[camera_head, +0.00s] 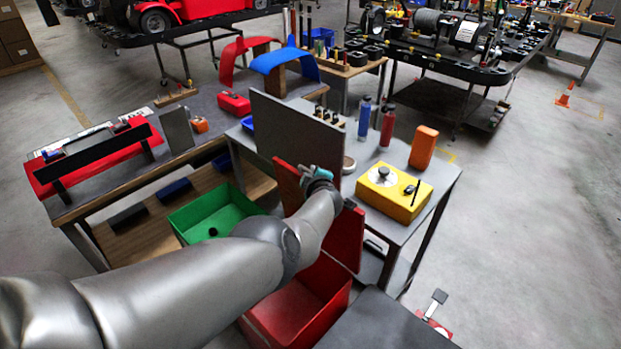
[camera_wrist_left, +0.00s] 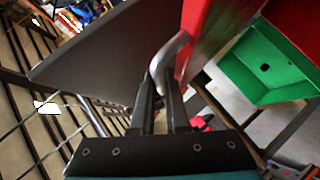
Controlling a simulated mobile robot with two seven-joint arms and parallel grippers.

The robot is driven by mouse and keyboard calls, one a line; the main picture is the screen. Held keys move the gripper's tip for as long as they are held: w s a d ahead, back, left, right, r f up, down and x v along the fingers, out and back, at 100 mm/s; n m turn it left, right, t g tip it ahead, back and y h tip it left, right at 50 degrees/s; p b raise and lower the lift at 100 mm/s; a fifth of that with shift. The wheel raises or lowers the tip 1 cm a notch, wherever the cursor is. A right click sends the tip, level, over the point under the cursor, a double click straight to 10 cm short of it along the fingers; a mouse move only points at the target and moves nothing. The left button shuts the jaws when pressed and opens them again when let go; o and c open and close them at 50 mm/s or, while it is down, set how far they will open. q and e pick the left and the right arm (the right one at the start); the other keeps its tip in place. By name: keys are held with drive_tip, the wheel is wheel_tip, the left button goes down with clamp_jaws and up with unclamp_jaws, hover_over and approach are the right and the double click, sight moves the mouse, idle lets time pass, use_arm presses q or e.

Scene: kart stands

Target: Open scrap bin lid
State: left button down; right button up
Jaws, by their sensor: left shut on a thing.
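The red scrap bin (camera_head: 292,308) stands open-topped below my left arm in the head view. Its red lid (camera_head: 347,238) is raised and steeply upright at the bin's far side; my arm covers part of it. The lid also shows in the left wrist view (camera_wrist_left: 198,25). My left gripper (camera_wrist_left: 160,92) is shut on the curved metal lid handle (camera_wrist_left: 172,52), close against the lid. In the head view, my left wrist and gripper are at the lid's upper part, with the fingers mostly hidden. My right gripper is in neither view.
A green bin (camera_head: 215,213) stands left of the red one and also shows in the wrist view (camera_wrist_left: 265,65). A grey upright panel (camera_head: 297,130) rises behind the lid. A table with a yellow box (camera_head: 393,193) and bottles is at the right.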

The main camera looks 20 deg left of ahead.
use_arm(q)
drive_tip(key=shift+w+d+f, duration=0.1)
drive_tip(key=shift+w+d, duration=0.05)
drive_tip(key=shift+w, duration=0.05)
idle(0.4)
drive_tip(key=c, duration=0.9)
unclamp_jaws()
drive_tip(key=shift+s+f, duration=0.1)
drive_tip(key=shift+s, duration=0.05)
